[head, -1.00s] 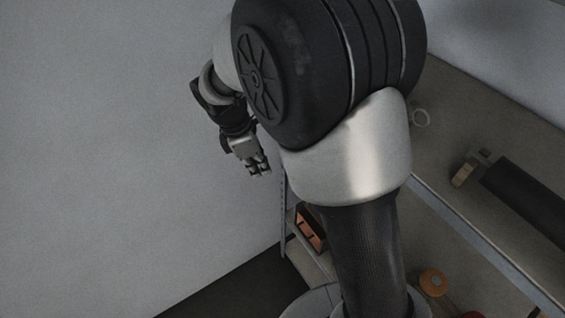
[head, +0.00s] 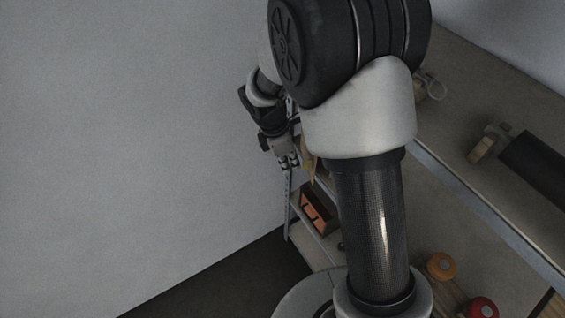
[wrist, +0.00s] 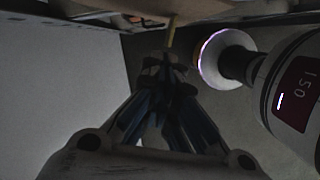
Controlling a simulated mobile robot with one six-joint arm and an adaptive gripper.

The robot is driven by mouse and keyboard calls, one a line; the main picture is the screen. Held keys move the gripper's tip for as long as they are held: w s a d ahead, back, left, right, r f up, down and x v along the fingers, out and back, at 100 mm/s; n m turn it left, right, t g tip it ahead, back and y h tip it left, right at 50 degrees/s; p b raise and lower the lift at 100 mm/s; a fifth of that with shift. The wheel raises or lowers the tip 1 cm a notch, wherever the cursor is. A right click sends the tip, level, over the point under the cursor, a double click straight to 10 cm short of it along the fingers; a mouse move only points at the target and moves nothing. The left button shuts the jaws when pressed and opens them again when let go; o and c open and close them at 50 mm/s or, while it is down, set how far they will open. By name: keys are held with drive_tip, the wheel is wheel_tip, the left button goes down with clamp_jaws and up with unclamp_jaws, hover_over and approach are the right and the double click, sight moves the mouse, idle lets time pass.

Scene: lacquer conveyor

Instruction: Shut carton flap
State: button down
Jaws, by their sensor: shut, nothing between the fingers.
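My gripper (head: 288,163) is shut and empty, left of my arm column in the head view. Its closed fingertips show in the wrist view (wrist: 164,66). A small tan piece (head: 309,166), possibly part of the carton or its flap, shows just right of the fingers in the head view. My arm hides most of what lies behind it. In the wrist view a brownish edge (wrist: 140,8) runs along the top, with a thin yellow strip (wrist: 171,31) hanging just beyond the fingertips. I cannot tell whether the fingers touch either, or how the flap stands.
A dark box with orange contents (head: 318,212) stands below the gripper. The left side is bare, pale surface.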

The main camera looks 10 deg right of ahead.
drive_tip(key=s+d+n+t+p, duration=0.1)
drive_tip(key=s+d+n+p, duration=0.1)
drive_tip(key=d+n+p, duration=0.2)
drive_tip(key=shift+d+n, duration=0.4)
drive_tip(key=shift+d, duration=0.45)
drive_tip(key=shift+w+a+p, duration=0.1)
drive_tip(key=shift+w+p, duration=0.05)
drive_tip(key=shift+p, duration=0.15)
